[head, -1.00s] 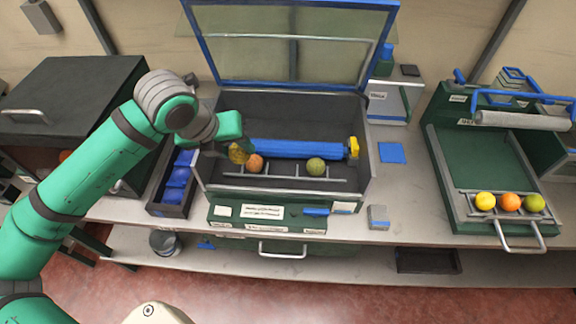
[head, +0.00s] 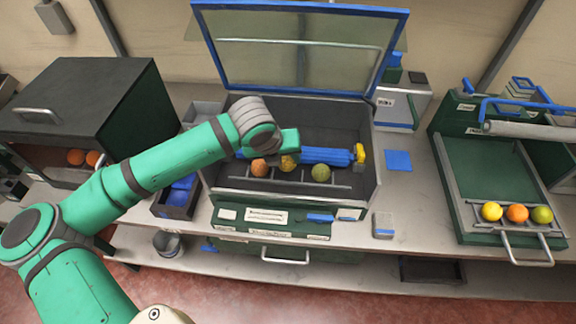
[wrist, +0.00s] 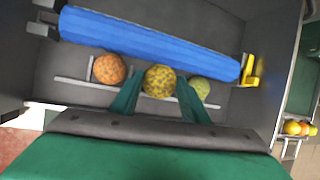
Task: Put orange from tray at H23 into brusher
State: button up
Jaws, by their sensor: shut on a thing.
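The brusher is the open grey box (head: 228,181) with a blue roller (head: 325,156) and a slotted rack at its front. My gripper (wrist: 158,100) is shut on a yellow, dark-speckled fruit (wrist: 160,79), which also shows in the head view (head: 289,164). It holds this fruit over the middle of the rack, between a rough orange fruit (wrist: 109,69) and a green fruit (wrist: 200,89). I cannot tell whether it touches the rack. At the right, another tray (head: 476,227) holds yellow (head: 491,211), orange (head: 517,213) and green (head: 542,215) fruits. The small labels are unreadable.
The brusher's raised glass lid (head: 300,60) stands behind it. A dark cabinet (head: 85,105) at the left has two orange fruits (head: 83,157) inside. A bin with blue contents (head: 180,190) stands left of the brusher. A yellow knob (wrist: 251,70) sits at the roller's right end.

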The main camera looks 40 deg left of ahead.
aim_at(288, 167)
jog(key=shift+w+d+f, duration=0.15)
jog(key=shift+w+f, duration=0.15)
jog(key=shift+f, duration=0.1)
jog(key=shift+w+f, duration=0.15)
jog(key=shift+f, duration=1.55)
jog(key=shift+d, duration=0.1)
jog(key=o, duration=1.1)
jog(key=shift+f, duration=0.1)
jog(key=v, duration=1.2)
jog(key=shift+w, duration=0.1)
